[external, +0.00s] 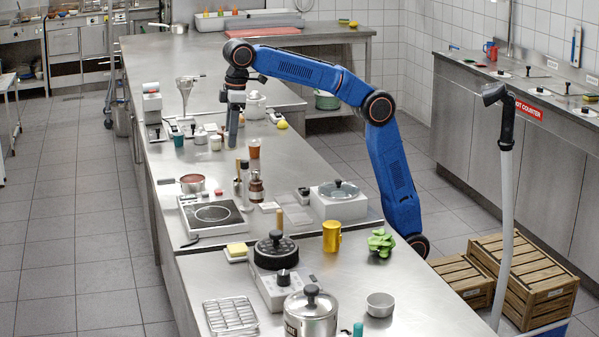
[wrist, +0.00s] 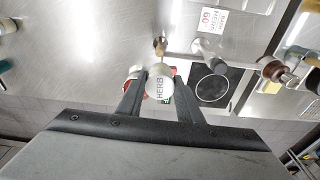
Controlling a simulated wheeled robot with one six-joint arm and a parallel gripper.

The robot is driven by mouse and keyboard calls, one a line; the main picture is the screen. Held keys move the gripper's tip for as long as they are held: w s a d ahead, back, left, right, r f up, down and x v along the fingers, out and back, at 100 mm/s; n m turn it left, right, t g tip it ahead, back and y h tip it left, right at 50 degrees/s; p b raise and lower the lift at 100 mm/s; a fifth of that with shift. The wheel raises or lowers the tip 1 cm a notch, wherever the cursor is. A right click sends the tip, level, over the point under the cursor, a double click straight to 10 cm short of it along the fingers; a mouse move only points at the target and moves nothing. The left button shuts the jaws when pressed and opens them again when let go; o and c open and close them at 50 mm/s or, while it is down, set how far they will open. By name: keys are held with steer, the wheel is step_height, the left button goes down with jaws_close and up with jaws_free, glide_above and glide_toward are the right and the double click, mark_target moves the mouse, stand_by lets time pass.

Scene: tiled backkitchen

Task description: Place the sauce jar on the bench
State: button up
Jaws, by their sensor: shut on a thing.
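My gripper (external: 232,142) points down over the long steel bench (external: 165,165), at its middle part. No lid that I can read says sauce, so I cannot tell whether this is the sauce jar. In the external view the fingers hide the held jar, and whether it touches the bench is unclear. Small pale-lidded jars (external: 215,142) stand just left of the gripper.
A brown-topped cup (external: 254,149), a pepper mill (external: 256,187) and an induction hob (external: 212,214) stand nearer the camera. A white pot (external: 255,105) and a lemon (external: 282,125) are to the right. The bench's far part is mostly clear.

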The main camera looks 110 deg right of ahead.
steer(key=shift+m, duration=0.5)
steer(key=d+f, duration=0.2)
steer(key=f, duration=0.1)
steer(key=d+f, duration=0.3)
steer(key=f, duration=0.1)
steer(key=s+d+f, duration=0.1)
steer(key=d+f, duration=0.1)
steer(key=f, duration=0.1)
steer(key=shift+s+d+f, duration=0.1)
steer(key=shift+d+f, duration=0.15)
steer(key=shift+d, duration=0.05)
steer(key=shift+f, duration=2.5)
steer(key=shift+f, duration=0.15)
steer(key=o, duration=1.1)
